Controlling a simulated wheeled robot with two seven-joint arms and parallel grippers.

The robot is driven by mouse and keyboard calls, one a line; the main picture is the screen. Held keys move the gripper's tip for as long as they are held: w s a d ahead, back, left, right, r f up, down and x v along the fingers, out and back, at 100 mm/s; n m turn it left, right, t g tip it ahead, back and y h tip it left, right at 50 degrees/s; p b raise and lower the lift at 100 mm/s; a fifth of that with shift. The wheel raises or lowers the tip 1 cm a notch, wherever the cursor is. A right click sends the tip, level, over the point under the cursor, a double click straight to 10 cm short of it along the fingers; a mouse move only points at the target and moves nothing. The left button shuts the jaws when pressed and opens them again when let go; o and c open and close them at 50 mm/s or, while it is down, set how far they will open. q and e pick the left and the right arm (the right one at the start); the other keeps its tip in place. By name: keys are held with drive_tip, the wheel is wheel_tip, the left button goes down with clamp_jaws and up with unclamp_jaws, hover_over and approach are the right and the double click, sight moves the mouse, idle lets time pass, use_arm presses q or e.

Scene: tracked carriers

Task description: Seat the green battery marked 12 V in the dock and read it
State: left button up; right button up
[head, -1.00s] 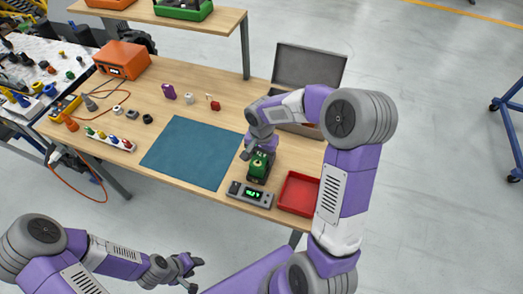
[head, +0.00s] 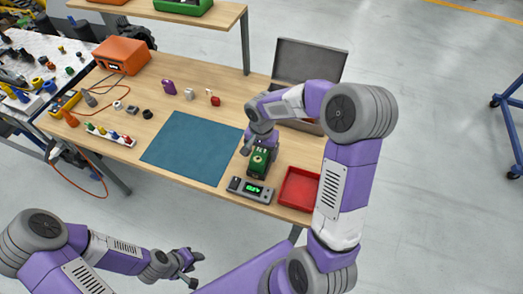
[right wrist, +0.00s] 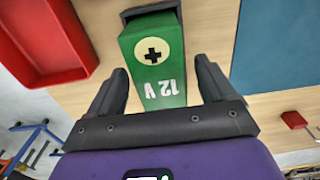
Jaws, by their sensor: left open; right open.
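The green battery (head: 259,161) stands upright at the back of the grey dock (head: 236,187), whose display glows green; its digits are too small to read surely. In the right wrist view the battery (right wrist: 160,55) shows a plus sign and "12 V", with its far end at a dark frame. I cannot tell how deep it sits. My right gripper (right wrist: 160,70) is open, its fingers on either side of the battery's near end with gaps. It also shows in the head view (head: 258,144), just above the battery. My left gripper (head: 190,266) is open and empty, off the table's front.
A red tray (head: 299,189) lies right of the dock, and a blue mat (head: 192,150) lies left. An open grey case (head: 309,70) stands behind my right arm. A power strip (head: 110,134), orange box (head: 121,56) and several small items lie further left.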

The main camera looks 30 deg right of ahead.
use_arm(q)
wheel_tip(320, 180, up, 3)
drive_tip(key=p, duration=0.2)
drive_tip(key=shift+f+p, duration=0.1)
drive_tip(key=shift+p, duration=0.2)
use_arm(e)
wheel_tip(320, 180, up, 12)
